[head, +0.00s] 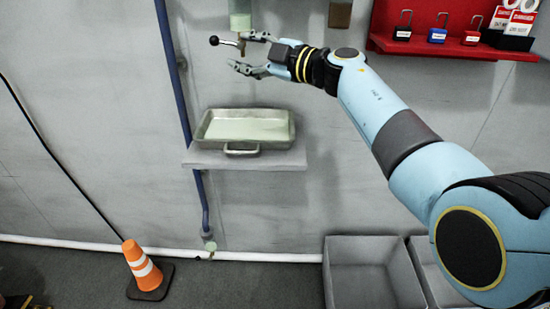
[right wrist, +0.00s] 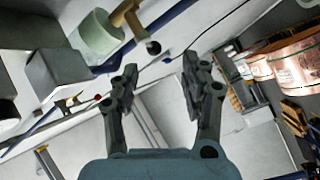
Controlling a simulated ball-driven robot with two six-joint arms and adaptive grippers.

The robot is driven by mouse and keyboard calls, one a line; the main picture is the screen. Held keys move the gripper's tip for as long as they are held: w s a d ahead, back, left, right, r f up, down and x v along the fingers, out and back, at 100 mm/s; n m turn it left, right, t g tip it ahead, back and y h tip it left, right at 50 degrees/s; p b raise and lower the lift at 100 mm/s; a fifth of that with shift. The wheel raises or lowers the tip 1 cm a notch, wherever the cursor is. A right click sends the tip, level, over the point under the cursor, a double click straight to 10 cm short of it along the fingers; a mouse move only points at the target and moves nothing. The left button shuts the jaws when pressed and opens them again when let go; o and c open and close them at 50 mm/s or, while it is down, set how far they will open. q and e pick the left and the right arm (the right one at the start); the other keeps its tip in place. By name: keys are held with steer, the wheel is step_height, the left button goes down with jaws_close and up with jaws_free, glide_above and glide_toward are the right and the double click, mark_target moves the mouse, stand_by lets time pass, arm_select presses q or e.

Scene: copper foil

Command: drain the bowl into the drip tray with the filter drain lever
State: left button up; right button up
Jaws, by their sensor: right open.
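The filter bowl (head: 240,21) hangs on the wall at the top of the head view, its top cut off; it looks pale green inside. It also shows in the right wrist view (right wrist: 97,38). Below it is a brass drain fitting with a lever ending in a black ball knob (head: 214,40), pointing left. The drip tray (head: 242,146) sits below on a shelf, its inside pale green; I cannot tell how deep any liquid is. My right gripper (head: 239,51) is open and empty by the drain fitting, with the knob (right wrist: 153,47) beyond its fingertips. My left gripper is not in view.
A grey shelf (head: 285,161) bears the tray, beside a blue pipe (head: 174,78). A brown-filled bowl (head: 340,14) hangs right of the filter bowl. A red lock rack (head: 440,48) is at upper right. Grey bins (head: 360,255) and a cone (head: 141,266) stand on the floor.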

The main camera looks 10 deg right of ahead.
arm_select(q)
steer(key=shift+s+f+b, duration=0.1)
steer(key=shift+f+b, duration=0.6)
steer(key=shift+b, duration=0.15)
arm_select(e)
steer(key=s+d+f+m, duration=0.1)
steer(key=s+f, duration=0.2)
steer(key=f, duration=0.4)
steer(key=s+d+f+m+h, duration=0.1)
steer(key=s+f, duration=0.3)
steer(key=f, duration=0.4)
steer(key=s+d+f+m+g, duration=0.1)
steer(key=s+d+f+m, duration=0.1)
steer(key=s+f, duration=0.2)
step_height(320, 180, down, 3)
steer(key=shift+s+f+h, duration=0.15)
steer(key=shift+f+h, duration=0.05)
steer(key=shift+h, duration=0.2)
